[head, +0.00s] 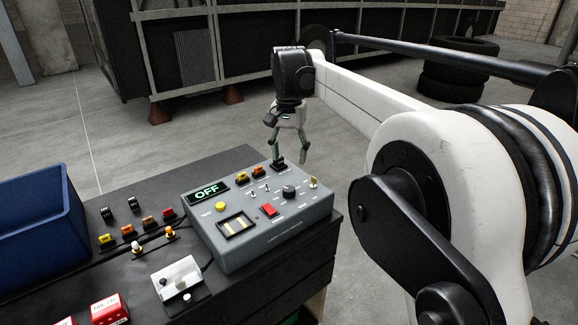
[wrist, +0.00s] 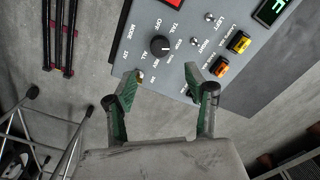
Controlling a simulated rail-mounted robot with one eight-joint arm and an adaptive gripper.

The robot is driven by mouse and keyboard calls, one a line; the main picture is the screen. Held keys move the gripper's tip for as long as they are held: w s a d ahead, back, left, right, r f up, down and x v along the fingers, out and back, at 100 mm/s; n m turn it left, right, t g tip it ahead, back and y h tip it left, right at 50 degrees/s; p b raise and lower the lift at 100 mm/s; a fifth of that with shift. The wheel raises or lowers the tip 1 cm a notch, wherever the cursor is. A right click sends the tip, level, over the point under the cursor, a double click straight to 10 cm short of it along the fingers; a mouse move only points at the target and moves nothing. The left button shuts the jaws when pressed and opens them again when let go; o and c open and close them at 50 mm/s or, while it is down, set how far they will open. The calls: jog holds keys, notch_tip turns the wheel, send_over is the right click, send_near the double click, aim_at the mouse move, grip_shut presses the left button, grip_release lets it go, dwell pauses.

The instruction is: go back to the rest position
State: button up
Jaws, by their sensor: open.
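My gripper (head: 289,160) hangs from the white arm at the back right corner of the grey control box (head: 232,257). In the wrist view my gripper (wrist: 165,84) is open, with green-padded fingers apart and nothing between them. The box's black knob (wrist: 160,46) lies just beyond the fingers there. The knob also shows on the box top in the head view, near a red switch (head: 269,210) and a display reading OFF (head: 208,190). Whether a fingertip touches the box edge is hard to tell.
The box stands on a dark cabinet (head: 262,306). A blue bin (head: 40,225), several small coloured parts and a white switch plate (head: 177,278) are to its left. Tyres (head: 450,85) stand on the floor at the back right.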

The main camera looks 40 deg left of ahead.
jog(key=shift+r, duration=0.35)
dwell(0.3)
jog(key=w+d+r+m+t+y, duration=0.1)
jog(key=d+r, duration=0.2)
jog(key=d, duration=0.9)
jog(key=w+d+r+t, duration=0.15)
jog(key=d+r, duration=0.25)
jog(key=d, duration=0.8)
jog(key=w+d+r+m+y, duration=0.1)
jog(key=w+d+r, duration=0.15)
jog(key=d, duration=0.95)
jog(key=s+d+f+m+t, duration=0.1)
jog(key=s+d, duration=0.3)
jog(key=d, duration=0.5)
jog(key=s+d+f+t, duration=0.1)
jog(key=s+d, duration=0.4)
jog(key=d, duration=0.3)
jog(key=s+d+f+m+t+h, duration=0.1)
jog(key=s+d+f+t+h, duration=0.1)
jog(key=s+d+f, duration=0.7)
jog(key=s+d, duration=0.3)
jog(key=d, duration=0.1)
jog(key=shift+s+d+f+m+t, duration=0.15)
jog(key=shift+d+f+m+t, duration=0.1)
jog(key=shift+m+t, duration=0.1)
